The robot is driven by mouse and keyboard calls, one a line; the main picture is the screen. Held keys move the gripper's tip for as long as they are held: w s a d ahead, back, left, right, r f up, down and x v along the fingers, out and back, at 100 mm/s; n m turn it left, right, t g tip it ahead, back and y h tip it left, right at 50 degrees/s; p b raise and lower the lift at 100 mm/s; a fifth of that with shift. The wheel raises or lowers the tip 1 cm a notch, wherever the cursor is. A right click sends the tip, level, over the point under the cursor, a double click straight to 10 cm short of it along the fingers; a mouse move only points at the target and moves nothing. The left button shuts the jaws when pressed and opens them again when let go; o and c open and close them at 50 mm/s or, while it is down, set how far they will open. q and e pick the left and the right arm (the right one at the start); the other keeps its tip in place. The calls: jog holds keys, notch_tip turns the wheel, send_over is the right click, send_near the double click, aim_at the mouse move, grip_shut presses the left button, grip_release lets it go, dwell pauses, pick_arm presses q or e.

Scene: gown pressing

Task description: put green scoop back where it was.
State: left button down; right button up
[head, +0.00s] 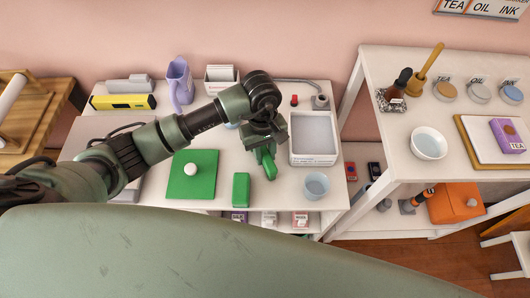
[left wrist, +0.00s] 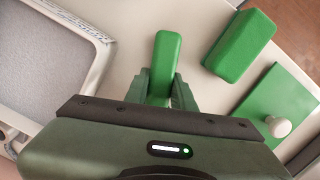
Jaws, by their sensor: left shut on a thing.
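The green scoop (head: 268,167) is in my left gripper (head: 262,150), over the white table between the green block and the grey-bottomed tray. In the left wrist view the green scoop (left wrist: 166,55) points out from between the two fingers of my left gripper (left wrist: 161,88), which are shut on it. Only its narrow green end shows; the rest is hidden by the gripper. I cannot tell whether it touches the tabletop. My right gripper is not in view.
A green block (head: 241,189) and a green board (head: 190,178) with a white knob lie left of the scoop. A white tray (head: 332,158) and a small cup (head: 316,186) stand right. A purple jug (head: 179,84) stands behind. Another white table (head: 395,158) is farther right.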

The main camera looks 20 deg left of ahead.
aim_at(263, 150)
pick_arm(q)
jog(key=shift+f, duration=0.1)
jog(key=c, duration=1.2)
grip_release()
jog(key=shift+r, duration=0.35)
jog(key=r, duration=0.3)
jog(key=r+b, duration=0.1)
jog(key=r, duration=0.3)
jog(key=w+r, duration=0.1)
jog(key=r, duration=0.3)
jog(key=shift+a+r+b, duration=0.25)
jog(key=shift+a+b, duration=0.15)
